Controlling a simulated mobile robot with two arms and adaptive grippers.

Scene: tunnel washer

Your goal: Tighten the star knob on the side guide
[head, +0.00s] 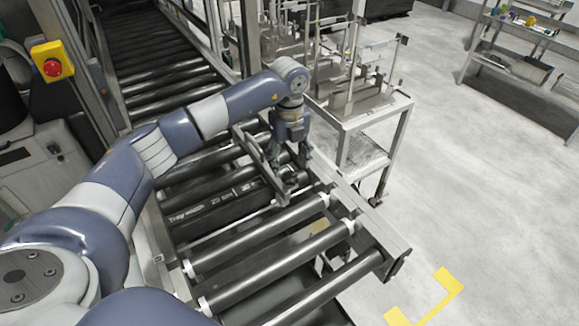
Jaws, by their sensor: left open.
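The side guide (250,146) is a narrow metal rail lying lengthwise over the roller conveyor. A small dark part (289,178) sits at its near end; it may be the star knob, but it is too small and too covered to be sure. My left gripper (290,163) points down over this near end, with its fingers apart just above or around the dark part. I cannot tell whether they touch it. My right gripper is not in view.
The roller conveyor (265,246) runs from far left to near right, with a metal side frame. A dark strip lettered "Tray width" (205,208) lies across it. A metal cart (385,107) stands beyond. A red emergency button (52,68) is at left. The floor at right is open.

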